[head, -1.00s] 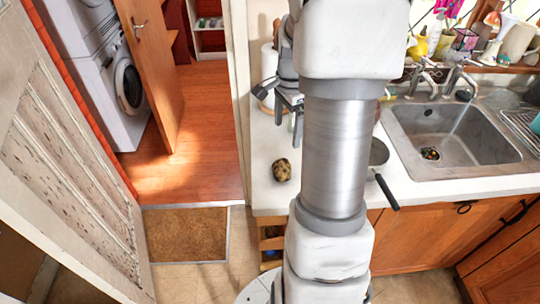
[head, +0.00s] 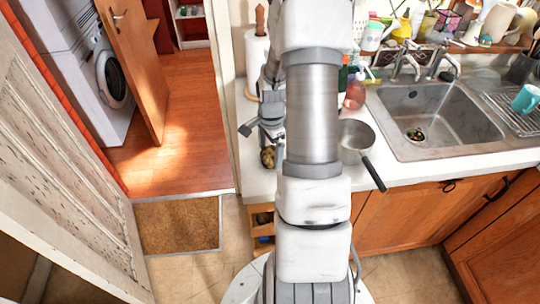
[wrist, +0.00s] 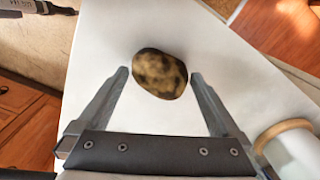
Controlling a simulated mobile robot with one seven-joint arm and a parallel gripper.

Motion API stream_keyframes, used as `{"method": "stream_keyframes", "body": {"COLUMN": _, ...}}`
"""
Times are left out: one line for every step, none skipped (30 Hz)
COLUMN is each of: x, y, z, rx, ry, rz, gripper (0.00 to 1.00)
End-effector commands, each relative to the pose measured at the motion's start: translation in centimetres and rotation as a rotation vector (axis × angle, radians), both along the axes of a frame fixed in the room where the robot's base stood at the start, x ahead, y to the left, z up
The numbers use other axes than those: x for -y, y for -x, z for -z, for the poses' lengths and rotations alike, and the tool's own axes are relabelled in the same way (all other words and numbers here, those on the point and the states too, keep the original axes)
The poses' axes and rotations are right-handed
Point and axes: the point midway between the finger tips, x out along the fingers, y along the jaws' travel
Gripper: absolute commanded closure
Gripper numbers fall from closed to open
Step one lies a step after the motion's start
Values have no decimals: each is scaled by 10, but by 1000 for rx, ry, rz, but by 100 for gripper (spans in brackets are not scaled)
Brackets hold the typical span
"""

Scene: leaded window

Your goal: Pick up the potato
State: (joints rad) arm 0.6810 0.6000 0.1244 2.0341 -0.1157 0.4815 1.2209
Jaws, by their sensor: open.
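The potato (head: 267,158) is brown and mottled with dark patches. It lies on the white counter near its left end in the head view. In the wrist view the potato (wrist: 160,74) sits between the fingertips and a little beyond them. My gripper (wrist: 160,76) is open, with one finger on each side and a visible gap to the potato on both sides. In the head view my gripper (head: 271,142) is right above the potato, and it and my arm partly hide it.
A pot (head: 354,142) with a dark handle stands right of my arm, the handle over the counter's front edge. A paper towel roll (head: 257,62) stands behind my gripper. A soap bottle (head: 355,92) and the sink (head: 440,115) are to the right. The counter's left edge is close.

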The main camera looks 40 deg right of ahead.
Motion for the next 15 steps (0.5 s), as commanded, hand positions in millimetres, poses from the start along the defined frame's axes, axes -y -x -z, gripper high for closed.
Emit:
{"method": "stream_keyframes", "body": {"x": 0, "y": 0, "z": 7, "rx": -2, "ry": 0, "rz": 1, "gripper": 0}}
{"method": "stream_keyframes", "body": {"x": 0, "y": 0, "z": 9, "rx": -1, "ry": 0, "rz": 1, "gripper": 0}}
{"method": "stream_keyframes", "body": {"x": 0, "y": 0, "z": 12, "rx": -2, "ry": 0, "rz": 1, "gripper": 0}}
{"method": "stream_keyframes", "body": {"x": 0, "y": 0, "z": 14, "rx": -1, "ry": 0, "rz": 1, "gripper": 0}}
{"method": "stream_keyframes", "body": {"x": 0, "y": 0, "z": 15, "rx": -1, "ry": 0, "rz": 1, "gripper": 0}}
{"method": "stream_keyframes", "body": {"x": 1, "y": 0, "z": 16, "rx": 0, "ry": 0, "rz": 1, "gripper": 0}}
{"method": "stream_keyframes", "body": {"x": 1, "y": 0, "z": 16, "rx": 1, "ry": 1, "rz": 1, "gripper": 0}}
{"method": "stream_keyframes", "body": {"x": 1, "y": -1, "z": 16, "rx": 1, "ry": 1, "rz": 1, "gripper": 0}}
{"method": "stream_keyframes", "body": {"x": 1, "y": -1, "z": 16, "rx": 1, "ry": 1, "rz": 1, "gripper": 0}}
{"method": "stream_keyframes", "body": {"x": 1, "y": -1, "z": 16, "rx": 1, "ry": 1, "rz": 1, "gripper": 0}}
{"method": "stream_keyframes", "body": {"x": 1, "y": -1, "z": 16, "rx": 1, "ry": 1, "rz": 1, "gripper": 0}}
{"method": "stream_keyframes", "body": {"x": 1, "y": -1, "z": 16, "rx": 1, "ry": 1, "rz": 1, "gripper": 0}}
{"method": "stream_keyframes", "body": {"x": 1, "y": -1, "z": 16, "rx": 1, "ry": 1, "rz": 1, "gripper": 4}}
{"method": "stream_keyframes", "body": {"x": 1, "y": -1, "z": 16, "rx": 1, "ry": 1, "rz": 1, "gripper": 9}}
{"method": "stream_keyframes", "body": {"x": 1, "y": 0, "z": 16, "rx": 1, "ry": 1, "rz": 1, "gripper": 16}}
